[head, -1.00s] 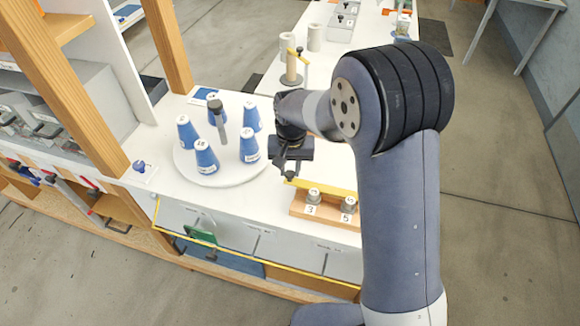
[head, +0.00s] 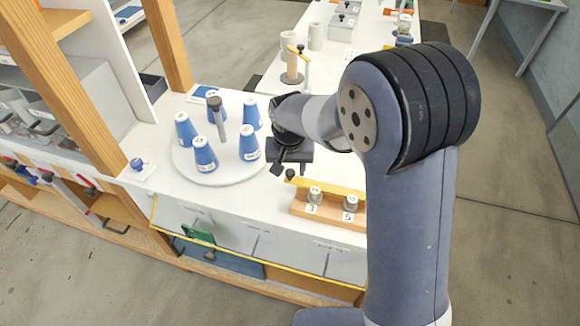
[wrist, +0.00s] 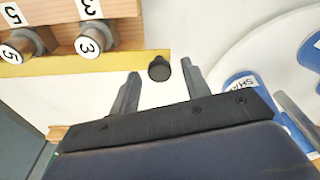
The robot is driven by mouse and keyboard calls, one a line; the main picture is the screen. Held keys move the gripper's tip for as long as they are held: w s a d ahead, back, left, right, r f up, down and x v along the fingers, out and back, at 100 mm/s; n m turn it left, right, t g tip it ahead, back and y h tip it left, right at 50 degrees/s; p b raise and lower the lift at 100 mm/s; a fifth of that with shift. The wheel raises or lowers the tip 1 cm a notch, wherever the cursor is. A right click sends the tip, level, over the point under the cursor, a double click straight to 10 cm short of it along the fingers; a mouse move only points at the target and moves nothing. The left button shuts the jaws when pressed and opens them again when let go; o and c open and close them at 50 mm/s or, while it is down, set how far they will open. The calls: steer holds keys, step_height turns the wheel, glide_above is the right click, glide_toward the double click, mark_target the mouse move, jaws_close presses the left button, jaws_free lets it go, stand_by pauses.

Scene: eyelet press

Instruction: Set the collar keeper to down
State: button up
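The collar keeper appears to be the yellow bar (head: 327,187) along the wooden block that holds the grey collars; I infer this from its place. It also shows in the wrist view (wrist: 85,65). A dark round knob (wrist: 159,68) sits at the bar's end, and in the head view (head: 290,174) it shows just below my gripper (head: 286,167). In the wrist view my gripper (wrist: 161,72) is open, with one finger on each side of the knob. I see no clear contact; the gap in depth is hard to judge.
Grey collars labelled 3 (head: 314,195) and 5 (head: 350,203) stand on the wooden block (head: 328,217). A white round turntable (head: 215,176) with several blue cones is close on the left. A post with a yellow lever (head: 294,68) stands behind.

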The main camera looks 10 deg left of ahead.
step_height(320, 180, up, 11)
steer(key=s, duration=0.1)
steer(key=shift+b, duration=0.45)
steer(key=shift+s+f, duration=0.1)
steer(key=shift+f, duration=0.15)
steer(key=f, duration=0.6)
steer(key=w+f+p, duration=0.1)
steer(key=f, duration=0.3)
steer(key=shift+w, duration=0.1)
steer(key=shift+w+f+p, duration=0.15)
steer(key=shift+p, duration=0.2)
steer(key=shift+w+g+p, duration=0.15)
steer(key=shift+g+p, duration=0.25)
steer(key=shift+p, duration=0.2)
steer(key=shift+f+b, duration=0.15)
steer(key=shift+b, duration=0.15)
